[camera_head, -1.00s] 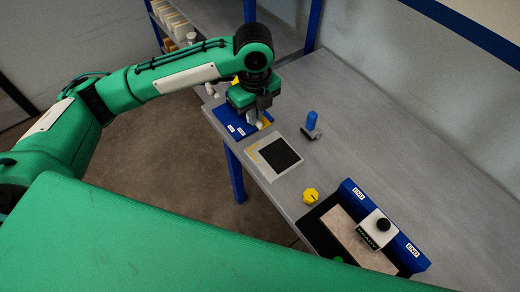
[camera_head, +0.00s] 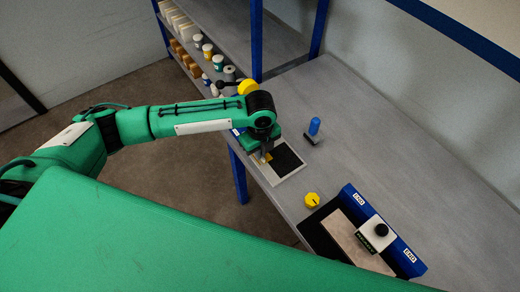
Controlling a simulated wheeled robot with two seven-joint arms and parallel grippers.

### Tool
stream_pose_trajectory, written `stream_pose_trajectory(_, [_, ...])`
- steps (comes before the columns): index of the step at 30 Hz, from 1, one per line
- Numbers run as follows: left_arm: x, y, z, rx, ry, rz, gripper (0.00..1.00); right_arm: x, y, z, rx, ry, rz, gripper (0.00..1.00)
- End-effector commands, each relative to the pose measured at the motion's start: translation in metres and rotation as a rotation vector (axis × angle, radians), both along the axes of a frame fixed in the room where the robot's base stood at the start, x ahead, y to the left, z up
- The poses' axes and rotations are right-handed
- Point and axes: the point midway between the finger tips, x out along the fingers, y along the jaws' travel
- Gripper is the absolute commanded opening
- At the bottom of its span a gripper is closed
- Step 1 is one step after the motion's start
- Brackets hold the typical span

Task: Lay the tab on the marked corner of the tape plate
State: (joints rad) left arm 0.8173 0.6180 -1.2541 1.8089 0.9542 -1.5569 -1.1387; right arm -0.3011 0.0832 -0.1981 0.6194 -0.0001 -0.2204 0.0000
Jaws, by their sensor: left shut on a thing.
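The tape plate (camera_head: 292,174) is a light square with a black pad, lying flat on the grey bench. My left gripper (camera_head: 266,155) points down over the plate's far left corner, with its jaws shut on the tab. A small tan-yellow patch (camera_head: 260,158) shows at the fingertips; I cannot tell how much of it is the tab and how much the corner mark. Whether the tab touches the plate is also unclear. My left forearm and wrist hide the plate's back edge. My right gripper is out of view.
A yellow knob (camera_head: 312,200) sits in front, left of a blue-sided fixture (camera_head: 408,252) with a pale block (camera_head: 358,242). A shelf (camera_head: 225,35) with jars stands behind. The bench's right side is clear.

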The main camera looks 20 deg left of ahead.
Motion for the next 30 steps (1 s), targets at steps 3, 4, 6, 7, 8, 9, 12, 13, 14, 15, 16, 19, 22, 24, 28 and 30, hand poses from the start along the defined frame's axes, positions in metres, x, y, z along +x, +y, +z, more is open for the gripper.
stream_pose_trajectory(3, [0.0,0.0,0.0,0.0,0.0,0.0,0.0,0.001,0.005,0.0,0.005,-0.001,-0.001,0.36])
stream_pose_trajectory(4, [0.0,0.0,0.0,0.0,0.0,0.0,0.0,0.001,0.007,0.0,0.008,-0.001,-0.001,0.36])
stream_pose_trajectory(6, [0.0,0.0,-0.001,0.001,0.001,0.001,0.0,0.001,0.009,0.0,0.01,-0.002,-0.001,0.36])
stream_pose_trajectory(7, [0.0,0.0,-0.002,0.001,0.001,0.001,0.0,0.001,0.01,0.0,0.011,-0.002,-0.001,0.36])
stream_pose_trajectory(8, [0.0,0.0,-0.003,0.001,0.001,0.001,0.0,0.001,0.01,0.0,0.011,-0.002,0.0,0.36])
stream_pose_trajectory(9, [0.0,0.0,-0.005,0.001,0.001,0.001,0.0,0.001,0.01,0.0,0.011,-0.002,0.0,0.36])
stream_pose_trajectory(12, [0.0,0.0,-0.004,0.001,0.001,0.001,0.26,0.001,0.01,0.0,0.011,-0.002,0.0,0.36])
stream_pose_trajectory(13, [0.0,0.0,-0.004,0.001,0.001,0.001,0.28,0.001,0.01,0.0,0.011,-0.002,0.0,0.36])
stream_pose_trajectory(14, [0.0,0.0,-0.004,0.001,0.001,0.001,0.28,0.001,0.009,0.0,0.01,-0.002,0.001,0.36])
stream_pose_trajectory(15, [0.0,0.0,-0.004,0.001,0.001,0.001,0.28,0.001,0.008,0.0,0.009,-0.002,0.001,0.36])
stream_pose_trajectory(16, [0.0,0.0,-0.004,0.001,0.001,0.001,0.28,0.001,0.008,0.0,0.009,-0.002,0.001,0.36])
stream_pose_trajectory(19, [0.0,0.0,-0.004,0.001,0.001,0.001,0.28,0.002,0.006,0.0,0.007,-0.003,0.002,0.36])
stream_pose_trajectory(22, [0.0,0.0,-0.002,0.0,0.0,0.001,0.28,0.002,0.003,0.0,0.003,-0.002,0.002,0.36])
stream_pose_trajectory(24, [0.001,0.0,0.003,-0.001,-0.001,0.0,0.28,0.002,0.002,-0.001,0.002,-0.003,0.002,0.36])
stream_pose_trajectory(28, [0.001,0.0,0.021,0.0,-0.004,0.0,0.28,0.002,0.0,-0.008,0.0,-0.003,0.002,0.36])
stream_pose_trajectory(30, [0.002,0.0,0.037,0.0,-0.005,0.0,0.28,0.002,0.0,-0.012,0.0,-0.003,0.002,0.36])
